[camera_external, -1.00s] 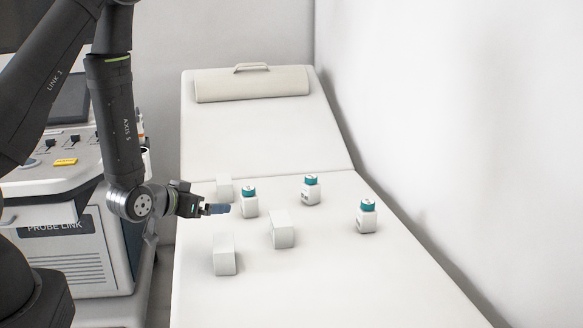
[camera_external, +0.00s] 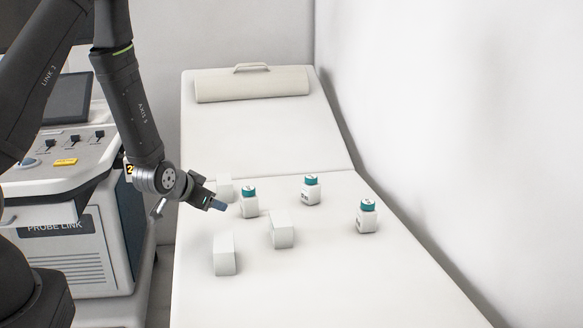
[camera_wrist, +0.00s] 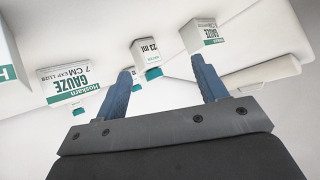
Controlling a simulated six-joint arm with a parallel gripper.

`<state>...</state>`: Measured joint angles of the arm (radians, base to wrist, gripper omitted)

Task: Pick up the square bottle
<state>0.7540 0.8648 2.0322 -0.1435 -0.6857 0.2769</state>
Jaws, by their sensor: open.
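In the wrist view, where things look upside down, my gripper (camera_wrist: 161,68) is open and empty. A white bottle marked "23 ml" (camera_wrist: 148,48) shows between and beyond its blue fingers.
White boxes stand near the bottles: behind (camera_external: 225,187), in the middle (camera_external: 283,232) and in front (camera_external: 224,257). Gauze boxes show left (camera_wrist: 66,80) and right (camera_wrist: 204,36) in the wrist view. The couch (camera_external: 330,285) is clear in front; a wall bounds its right.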

